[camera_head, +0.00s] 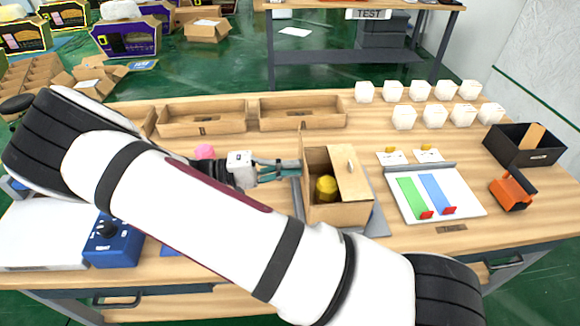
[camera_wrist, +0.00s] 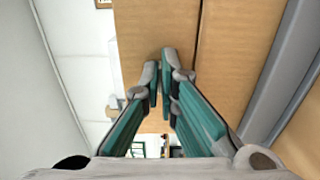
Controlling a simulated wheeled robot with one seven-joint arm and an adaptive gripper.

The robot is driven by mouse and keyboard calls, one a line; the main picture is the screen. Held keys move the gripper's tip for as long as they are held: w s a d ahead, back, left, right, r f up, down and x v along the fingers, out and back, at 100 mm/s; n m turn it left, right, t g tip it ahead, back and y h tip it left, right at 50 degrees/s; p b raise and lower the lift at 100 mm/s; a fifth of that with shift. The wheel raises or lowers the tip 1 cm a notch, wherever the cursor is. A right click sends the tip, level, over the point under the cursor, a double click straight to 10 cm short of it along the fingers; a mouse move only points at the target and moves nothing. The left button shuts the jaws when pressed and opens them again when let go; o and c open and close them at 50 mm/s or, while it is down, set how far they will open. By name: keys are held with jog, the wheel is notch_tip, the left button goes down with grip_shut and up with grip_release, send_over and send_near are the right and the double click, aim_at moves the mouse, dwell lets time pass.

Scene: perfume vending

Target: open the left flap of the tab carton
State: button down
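The tab carton (camera_head: 337,213) is a brown cardboard box standing near the middle of the table. Its top is partly open, and a yellow round thing (camera_head: 326,187) shows inside. One flap (camera_head: 352,178) with a small white tab lies over the right part of the top. A thin panel (camera_head: 304,150), seen nearly edge-on, rises at the left side. My gripper (camera_head: 298,166) is at the carton's left side, its tips at or very near that panel. In the wrist view, the fingertips (camera_wrist: 159,66) are almost together in front of brown cardboard (camera_wrist: 150,30); I see nothing clearly held between them.
A white board (camera_head: 450,205) with green and blue strips lies right of the carton. A black box (camera_head: 510,158) and a blue control box (camera_head: 112,246) stand farther out.

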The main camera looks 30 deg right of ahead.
jog(key=shift+w+a+f+g+h+b, duration=0.15)
jog(key=shift+f+g+h+b, duration=0.25)
jog(key=shift+h+b, duration=0.55)
jog(key=shift+a, duration=0.1)
jog(key=c, duration=1.8)
grip_release()
jog(key=shift+c, duration=0.2)
jog(key=v, duration=0.7)
jog(key=shift+a+f, duration=0.2)
jog(key=shift+d+r, duration=0.1)
